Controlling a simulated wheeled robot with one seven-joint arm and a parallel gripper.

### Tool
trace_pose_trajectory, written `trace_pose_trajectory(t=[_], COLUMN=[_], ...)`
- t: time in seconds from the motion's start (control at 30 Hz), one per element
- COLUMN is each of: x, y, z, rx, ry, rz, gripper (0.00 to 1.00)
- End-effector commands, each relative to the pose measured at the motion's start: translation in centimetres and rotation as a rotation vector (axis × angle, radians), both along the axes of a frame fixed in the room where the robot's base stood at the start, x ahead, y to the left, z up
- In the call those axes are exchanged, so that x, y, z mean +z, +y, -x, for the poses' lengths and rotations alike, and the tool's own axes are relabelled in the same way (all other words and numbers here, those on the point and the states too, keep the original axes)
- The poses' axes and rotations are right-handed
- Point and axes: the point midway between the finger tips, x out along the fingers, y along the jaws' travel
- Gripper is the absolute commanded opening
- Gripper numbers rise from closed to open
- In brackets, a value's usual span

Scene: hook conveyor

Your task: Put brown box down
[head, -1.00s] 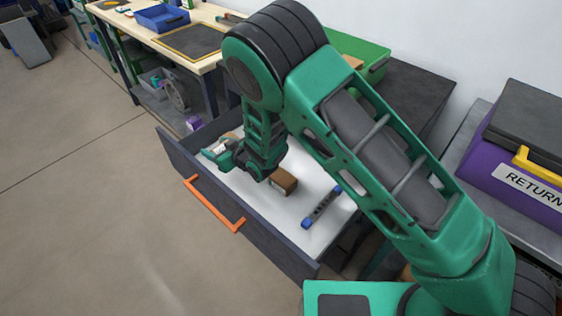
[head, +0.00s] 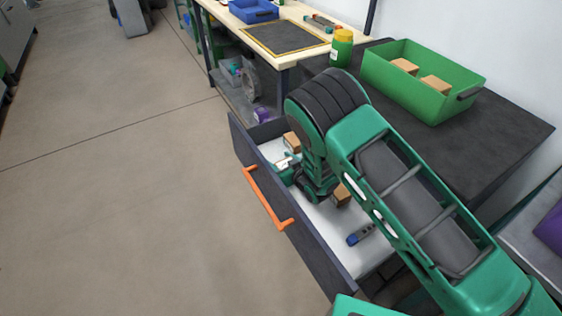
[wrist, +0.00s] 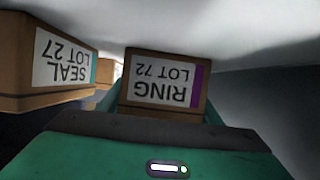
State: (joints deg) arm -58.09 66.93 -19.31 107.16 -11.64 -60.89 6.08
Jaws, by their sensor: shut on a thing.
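My gripper (head: 286,170) is low inside an open drawer (head: 302,238) with a white floor. In the wrist view it is shut on a brown box (wrist: 162,80) labelled RING LOT 72, which appears upside down between the green fingers. In the head view only a pale patch, probably its label, shows at the fingers. Whether the box touches the drawer floor I cannot tell. A second brown box (head: 292,141) stands beyond the gripper in the drawer. A box labelled SEAL LOT 27 (wrist: 48,62) is close beside the held one in the wrist view.
Another brown box (head: 341,194) and a blue-ended dark bar (head: 362,234) lie in the drawer, partly behind my arm. The drawer front has an orange handle (head: 266,200). A green bin (head: 424,84) with brown boxes and a yellow-lidded jar (head: 342,48) stand on the dark top.

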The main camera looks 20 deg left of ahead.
Motion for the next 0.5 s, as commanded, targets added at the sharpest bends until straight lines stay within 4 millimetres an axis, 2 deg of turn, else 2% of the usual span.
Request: trace_pose_trajectory(t=[0.27, 0.3, 0.37, 0.5], x=[-0.01, -0.09, -0.05, -0.05], y=[0.04, 0.05, 0.05, 0.05], z=[-0.05, -0.04, -0.04, -0.02], rx=[0.0, 0.0, 0.0, 0.0], ry=[-0.001, -0.001, -0.001, -0.001], rz=[-0.002, -0.002, -0.002, -0.002], gripper=[0.34, 0.61, 0.75, 0.77])
